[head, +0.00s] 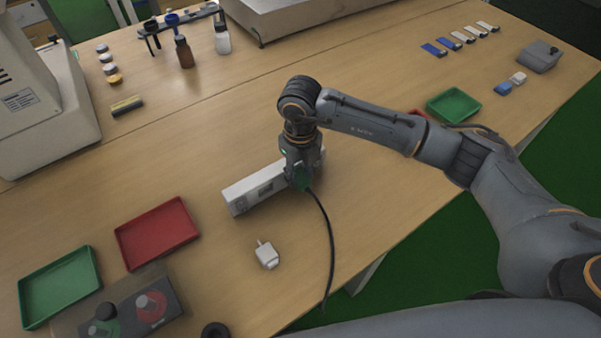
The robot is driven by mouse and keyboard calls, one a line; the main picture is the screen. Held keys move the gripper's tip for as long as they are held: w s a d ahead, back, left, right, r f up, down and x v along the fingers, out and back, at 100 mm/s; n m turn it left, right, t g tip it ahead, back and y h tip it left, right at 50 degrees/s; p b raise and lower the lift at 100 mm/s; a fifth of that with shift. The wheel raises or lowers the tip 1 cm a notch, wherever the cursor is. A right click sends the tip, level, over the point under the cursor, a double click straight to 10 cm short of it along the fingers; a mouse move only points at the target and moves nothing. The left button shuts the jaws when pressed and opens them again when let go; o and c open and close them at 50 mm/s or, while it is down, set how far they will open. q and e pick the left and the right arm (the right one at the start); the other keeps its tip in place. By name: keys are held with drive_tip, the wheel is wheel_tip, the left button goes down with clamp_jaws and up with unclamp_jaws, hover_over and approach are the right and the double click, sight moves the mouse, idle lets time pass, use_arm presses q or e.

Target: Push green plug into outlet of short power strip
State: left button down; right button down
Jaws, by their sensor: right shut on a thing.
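The short white power strip (254,191) lies on the wooden table, set at a slant. Grey outlet faces show near its left end. My right gripper (301,179) points down over the strip's right part and is shut on the green plug (304,179). Only a bit of green shows between the fingers. A black cord runs from the plug toward the table's front edge. The gripper hides the plug's prongs and the outlet below, so I cannot tell whether the plug is in. My left gripper is not in view.
A white adapter (266,254) lies in front of the strip. A red tray (157,234), a green tray (60,286) and a button box (128,309) are at the lower left. Another green tray (453,105) lies behind my right arm. Bottles (184,52) stand at the back.

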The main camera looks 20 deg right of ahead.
drive_tip(key=shift+w+a, duration=0.2)
drive_tip(key=shift+w, duration=0.2)
idle(0.3)
drive_tip(key=c, duration=0.9)
unclamp_jaws()
drive_tip(key=shift+o, duration=0.2)
drive_tip(key=shift+r, duration=0.15)
wheel_tip(320, 180, up, 12)
drive_tip(key=shift+f, duration=0.2)
